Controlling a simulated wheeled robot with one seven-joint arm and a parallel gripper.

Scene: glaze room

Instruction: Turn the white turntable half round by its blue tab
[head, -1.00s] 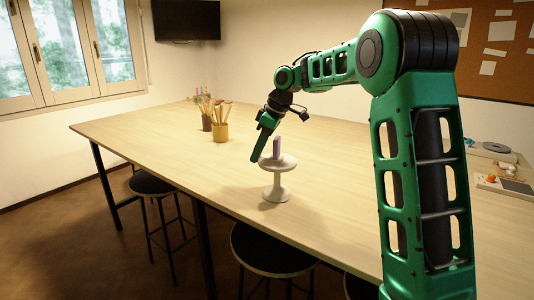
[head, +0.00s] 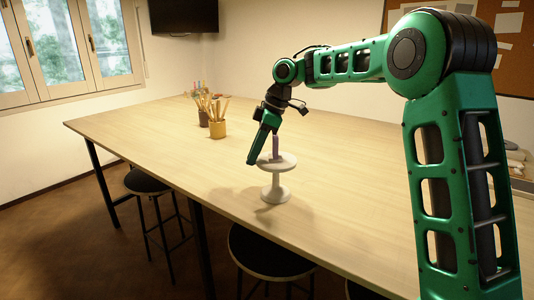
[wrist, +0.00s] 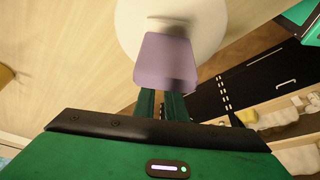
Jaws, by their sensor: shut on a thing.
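The white turntable (head: 285,163) stands on its pedestal near the table's front edge. It fills the top middle of the wrist view (wrist: 208,22).
A yellow pot with brushes (head: 218,129) and a dark pot (head: 204,118) stand farther back on the long wooden table (head: 150,135). Dark stools (head: 265,252) stand along its front. Small things (head: 516,158) lie at the right. The tabletop around the turntable is clear.

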